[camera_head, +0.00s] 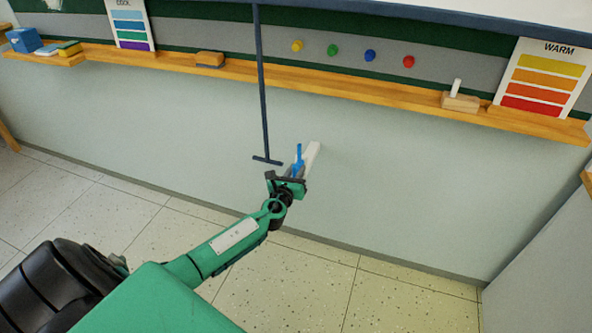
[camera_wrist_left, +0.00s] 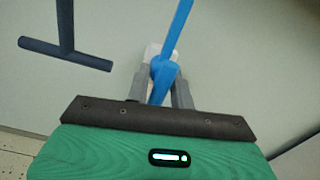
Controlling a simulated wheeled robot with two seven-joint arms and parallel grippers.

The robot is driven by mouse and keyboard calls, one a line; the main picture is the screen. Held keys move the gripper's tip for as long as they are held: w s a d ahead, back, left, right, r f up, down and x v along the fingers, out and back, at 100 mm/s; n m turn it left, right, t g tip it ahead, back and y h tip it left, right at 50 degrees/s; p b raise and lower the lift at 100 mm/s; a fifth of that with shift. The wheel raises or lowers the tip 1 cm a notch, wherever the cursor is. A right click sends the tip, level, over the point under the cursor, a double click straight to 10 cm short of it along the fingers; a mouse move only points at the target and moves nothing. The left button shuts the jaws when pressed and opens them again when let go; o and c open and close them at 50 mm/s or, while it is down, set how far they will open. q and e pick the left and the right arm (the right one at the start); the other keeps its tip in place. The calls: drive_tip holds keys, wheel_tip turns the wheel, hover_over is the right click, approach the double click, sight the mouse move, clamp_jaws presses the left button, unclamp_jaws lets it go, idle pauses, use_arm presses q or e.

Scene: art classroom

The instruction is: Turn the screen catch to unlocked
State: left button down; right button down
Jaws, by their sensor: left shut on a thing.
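The screen catch is a blue lever (camera_head: 298,156) on a pale mounting plate (camera_head: 312,154) on the wall below the ledge. In the head view the lever stands nearly upright. In the left wrist view the blue lever (camera_wrist_left: 175,38) leans up to the right, and part of the pale plate (camera_wrist_left: 151,50) shows behind it. My left gripper (camera_head: 296,173) is at the catch, shut on the blue lever. In the wrist view its grey fingers (camera_wrist_left: 160,84) lie on both sides of the lever. My right gripper is not in view.
A dark T-shaped pull bar (camera_head: 263,110) hangs just left of the catch. A wooden ledge (camera_head: 350,88) runs above, with a chalk holder (camera_head: 460,101), an eraser block (camera_head: 210,59), a blue box (camera_head: 24,40) and colour cards. The wall right of the catch is bare.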

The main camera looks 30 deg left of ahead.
use_arm(q)
drive_tip(key=shift+f, duration=0.15)
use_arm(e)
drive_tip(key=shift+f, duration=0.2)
use_arm(q)
drive_tip(key=c, duration=1.4)
unclamp_jaws()
drive_tip(key=shift+c, duration=0.2)
drive_tip(key=shift+s, duration=0.1)
